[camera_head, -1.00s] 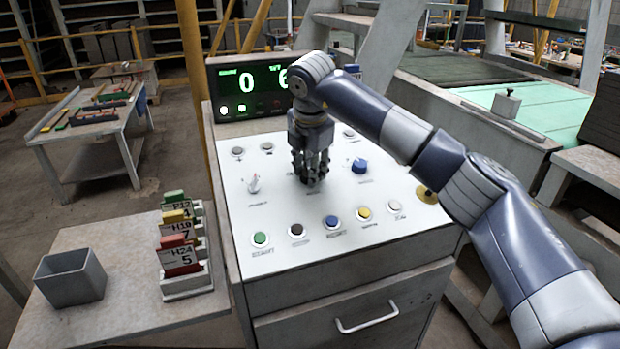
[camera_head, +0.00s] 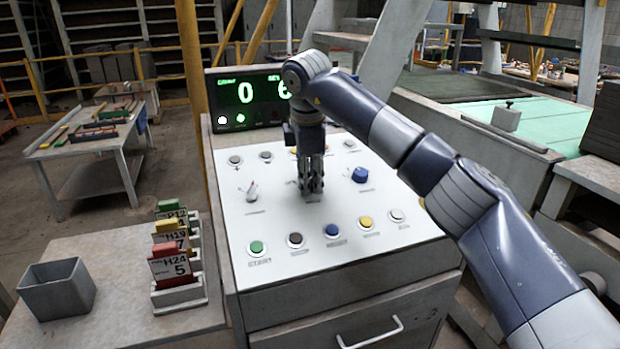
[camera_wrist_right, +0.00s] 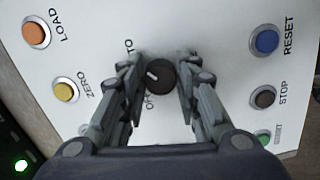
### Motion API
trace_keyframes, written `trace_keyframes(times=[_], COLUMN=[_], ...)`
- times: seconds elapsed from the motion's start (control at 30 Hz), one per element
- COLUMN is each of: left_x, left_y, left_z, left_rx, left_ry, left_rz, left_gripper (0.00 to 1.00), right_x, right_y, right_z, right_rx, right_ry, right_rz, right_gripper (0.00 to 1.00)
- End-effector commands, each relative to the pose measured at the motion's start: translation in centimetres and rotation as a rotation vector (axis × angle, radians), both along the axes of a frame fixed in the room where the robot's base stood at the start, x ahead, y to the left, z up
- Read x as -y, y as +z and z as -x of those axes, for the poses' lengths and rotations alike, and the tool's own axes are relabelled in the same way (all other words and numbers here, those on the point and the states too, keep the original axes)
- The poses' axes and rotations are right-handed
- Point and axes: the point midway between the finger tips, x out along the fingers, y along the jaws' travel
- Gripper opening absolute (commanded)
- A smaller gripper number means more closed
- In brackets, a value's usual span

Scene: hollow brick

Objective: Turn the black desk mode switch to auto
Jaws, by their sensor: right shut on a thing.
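The black mode switch (camera_wrist_right: 161,77) is a round knob with a short white mark, between my right gripper's fingers in the right wrist view. The mark points toward the left side of the knob in that view. A label ending in "TO" is printed above left of it, and another label below it is partly covered. My right gripper (camera_head: 311,188) points down at the white desk panel (camera_head: 280,205) and is shut on the switch; its fingers (camera_wrist_right: 160,85) flank the knob. In the head view the fingers hide the switch. My left gripper is out of view.
A blue knob (camera_head: 360,175) stands right of the gripper and a white-handled switch (camera_head: 251,191) to its left. Several coloured push buttons line the panel's front, including green (camera_head: 257,248) and yellow (camera_head: 366,222). A display (camera_head: 247,98) stands behind the panel.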

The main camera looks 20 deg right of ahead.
Motion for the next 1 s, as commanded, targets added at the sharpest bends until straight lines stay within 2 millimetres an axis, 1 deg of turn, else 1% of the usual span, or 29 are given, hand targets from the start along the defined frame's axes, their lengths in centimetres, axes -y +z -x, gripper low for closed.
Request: trace_keyframes(times=[0.4, 0.43, 0.5, 0.83, 0.93, 1.0], left_x=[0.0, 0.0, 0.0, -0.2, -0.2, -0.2], left_y=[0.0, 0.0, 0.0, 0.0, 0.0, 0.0], left_z=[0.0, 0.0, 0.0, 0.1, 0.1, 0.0], left_rx=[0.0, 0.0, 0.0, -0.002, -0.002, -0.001], left_ry=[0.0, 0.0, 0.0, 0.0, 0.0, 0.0], left_rz=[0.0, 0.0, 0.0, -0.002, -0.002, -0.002], left_gripper=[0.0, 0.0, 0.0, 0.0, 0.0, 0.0], right_x=[0.0, 0.0, 0.0, 0.0, -0.1, -0.2], right_y=[0.2, 0.2, 0.2, 0.2, 0.8, 1.8], right_z=[-0.1, -0.1, -0.1, 0.0, 0.1, 0.3], right_rx=[0.005, 0.005, 0.005, 0.002, 0.004, 0.006], right_ry=[-0.008, -0.008, -0.007, -0.006, -0.006, -0.006], right_rz=[-0.004, -0.004, -0.003, -0.003, -0.003, -0.004], right_gripper=[0.06, 0.34, 0.48, 0.48, 0.48, 0.48])
